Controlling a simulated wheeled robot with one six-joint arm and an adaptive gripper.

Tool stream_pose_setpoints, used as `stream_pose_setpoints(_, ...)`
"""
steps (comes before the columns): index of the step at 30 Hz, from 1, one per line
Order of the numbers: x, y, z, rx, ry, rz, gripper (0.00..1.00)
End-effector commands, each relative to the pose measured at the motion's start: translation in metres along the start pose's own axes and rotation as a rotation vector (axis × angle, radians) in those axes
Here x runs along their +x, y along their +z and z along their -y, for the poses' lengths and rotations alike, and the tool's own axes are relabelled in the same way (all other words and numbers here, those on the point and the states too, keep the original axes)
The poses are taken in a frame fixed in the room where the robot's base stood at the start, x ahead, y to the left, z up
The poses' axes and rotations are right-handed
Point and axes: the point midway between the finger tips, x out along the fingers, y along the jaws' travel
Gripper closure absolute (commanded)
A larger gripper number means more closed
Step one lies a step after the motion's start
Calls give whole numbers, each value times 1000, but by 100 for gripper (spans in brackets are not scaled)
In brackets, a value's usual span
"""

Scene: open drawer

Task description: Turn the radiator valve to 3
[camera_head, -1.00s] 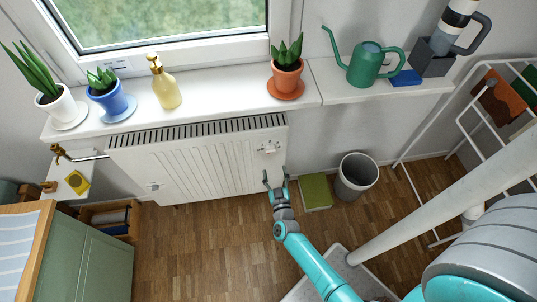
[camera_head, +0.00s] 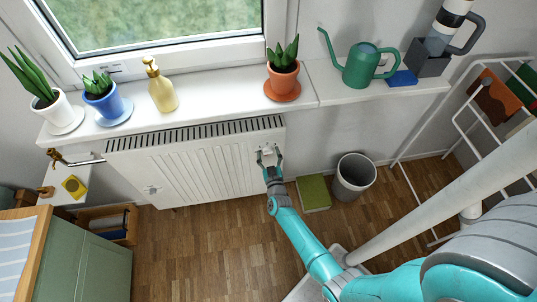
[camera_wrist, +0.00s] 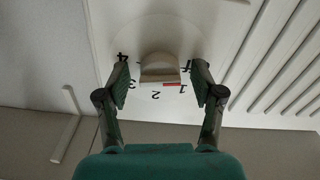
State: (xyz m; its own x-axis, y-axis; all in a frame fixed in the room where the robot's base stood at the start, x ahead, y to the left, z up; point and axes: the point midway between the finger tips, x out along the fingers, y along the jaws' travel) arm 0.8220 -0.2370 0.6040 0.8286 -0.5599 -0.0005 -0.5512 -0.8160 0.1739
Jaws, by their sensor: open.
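The white radiator (camera_head: 190,172) hangs below the window sill. Its white valve knob (camera_wrist: 160,66) sits on a pale round dial on the radiator's face. The dial's printed marks read 4, 3, 2 and 1 from left to right, upside down in the wrist view. A red mark on the knob's lower edge lies beside the 1. My gripper (camera_wrist: 161,82) is open, with one finger on each side of the knob; visible gaps separate both fingers from it. In the head view, my gripper (camera_head: 270,161) is at the radiator's upper right, partly covering the valve.
Above the radiator, the sill holds an orange potted plant (camera_head: 282,70), a soap dispenser (camera_head: 162,91) and a green watering can (camera_head: 360,66). A grey bin (camera_head: 353,177) and a green box (camera_head: 313,192) stand on the floor at right. A white rack (camera_head: 470,125) is farther right.

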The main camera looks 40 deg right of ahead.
Motion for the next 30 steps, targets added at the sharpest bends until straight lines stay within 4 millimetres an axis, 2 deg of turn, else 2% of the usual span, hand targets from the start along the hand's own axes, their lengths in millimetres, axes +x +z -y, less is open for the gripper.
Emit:
stream_pose_setpoints(1,0,0,0,0,0,0,38)
stream_pose_setpoints(6,0,0,0,0,0,0,80)
stream_pose_setpoints(8,0,0,0,0,0,0,93)
stream_pose_setpoints(20,0,0,0,63,0,-1,93)
stream_pose_setpoints(30,0,-1,0,317,0,-1,93)
